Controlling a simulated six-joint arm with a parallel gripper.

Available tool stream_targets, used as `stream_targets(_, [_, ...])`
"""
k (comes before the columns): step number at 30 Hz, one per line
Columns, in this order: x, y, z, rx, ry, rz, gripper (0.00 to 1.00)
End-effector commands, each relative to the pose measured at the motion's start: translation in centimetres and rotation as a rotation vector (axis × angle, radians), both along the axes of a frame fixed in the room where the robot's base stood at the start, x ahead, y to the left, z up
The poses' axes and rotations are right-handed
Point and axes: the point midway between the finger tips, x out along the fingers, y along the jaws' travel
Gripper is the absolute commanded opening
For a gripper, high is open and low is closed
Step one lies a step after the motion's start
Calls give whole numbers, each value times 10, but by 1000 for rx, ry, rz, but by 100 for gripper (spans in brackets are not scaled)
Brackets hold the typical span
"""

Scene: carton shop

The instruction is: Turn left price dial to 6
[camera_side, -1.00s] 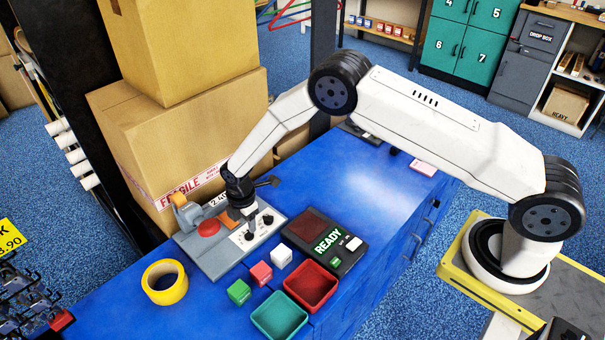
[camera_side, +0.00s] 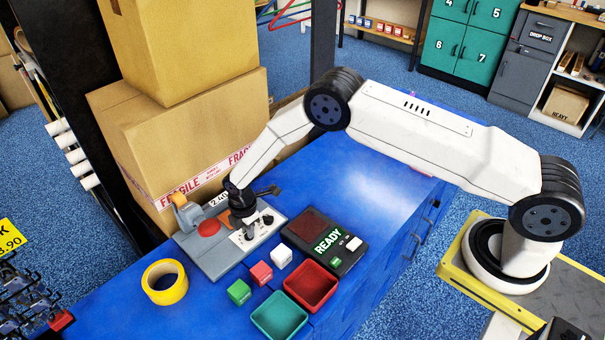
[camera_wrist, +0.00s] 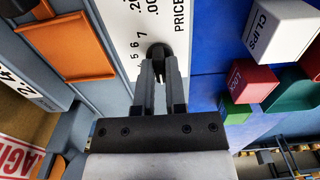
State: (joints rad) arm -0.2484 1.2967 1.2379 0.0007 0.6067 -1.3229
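The grey pricing machine (camera_side: 205,262) lies on the blue counter, with a white dial panel (camera_side: 240,240) on its right part. My gripper (camera_side: 249,232) points down onto this panel, over a dark dial. In the wrist view, the dark price dial (camera_wrist: 157,50) sits at the tips of my gripper (camera_wrist: 160,68). The fingers stand close together with a narrow gap; whether they press on the dial is unclear. The numbers 5, 6 and 7 are printed beside the dial, with PRICE further up. Its pointer is hidden. Another dark dial (camera_side: 268,219) shows to the right.
A yellow tape roll (camera_side: 165,282), a green block (camera_side: 239,292), a pink-red block (camera_side: 261,273) and a white block (camera_side: 282,256) lie nearby. A red tray (camera_side: 311,287), a teal tray (camera_side: 279,317) and a READY terminal (camera_side: 320,243) stand right. Cartons (camera_side: 175,140) rise behind.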

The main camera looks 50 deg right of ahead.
Motion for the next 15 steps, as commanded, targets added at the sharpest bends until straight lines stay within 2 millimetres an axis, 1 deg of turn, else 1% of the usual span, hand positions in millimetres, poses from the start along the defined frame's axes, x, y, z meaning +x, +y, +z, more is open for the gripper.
stream_targets(8, [0, 0, 0, 0, 1, -12, 0])
stream_targets(15, [0, 0, 0, 0, 1, -83, 0])
